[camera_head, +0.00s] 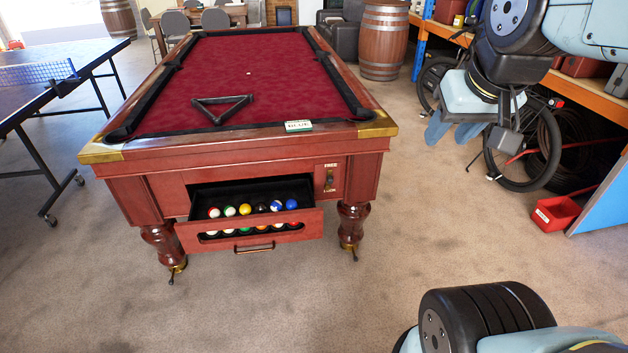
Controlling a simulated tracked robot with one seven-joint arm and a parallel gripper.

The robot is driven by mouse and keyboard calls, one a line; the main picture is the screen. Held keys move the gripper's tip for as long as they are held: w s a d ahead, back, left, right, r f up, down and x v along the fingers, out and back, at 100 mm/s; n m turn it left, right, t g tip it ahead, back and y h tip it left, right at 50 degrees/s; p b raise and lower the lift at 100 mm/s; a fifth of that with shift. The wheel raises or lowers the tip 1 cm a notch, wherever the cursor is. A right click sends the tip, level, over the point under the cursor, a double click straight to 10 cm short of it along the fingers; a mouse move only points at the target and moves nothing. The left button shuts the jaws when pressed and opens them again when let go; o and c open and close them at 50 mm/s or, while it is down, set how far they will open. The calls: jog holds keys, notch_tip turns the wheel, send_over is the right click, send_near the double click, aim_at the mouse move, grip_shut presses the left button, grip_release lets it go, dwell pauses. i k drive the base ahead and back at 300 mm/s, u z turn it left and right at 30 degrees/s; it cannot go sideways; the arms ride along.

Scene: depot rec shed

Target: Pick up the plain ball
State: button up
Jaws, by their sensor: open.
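Several pool balls (245,209) sit in the open drawer (255,242) at the front of the pool table, some in one colour and some with white on them. They are small here, so I cannot tell which one the task calls the plain ball. A tiny white spot or ball (249,73) shows on the red cloth; I cannot tell which it is. My gripper (449,134) hangs in the air at the right, well apart from the table and drawer. Its blue fingers are apart, with nothing seen between them.
The pool table (220,157) bears a black triangle (221,108) and a small green-and-white box (298,126). A table-tennis table (50,80) stands left. A barrel (384,40), bicycle (520,140) and red bin (556,215) stand right. The floor before the drawer is clear.

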aim_at(292, 205)
jog(key=z, duration=0.05)
jog(key=i, duration=1.05)
jog(key=u, duration=0.3)
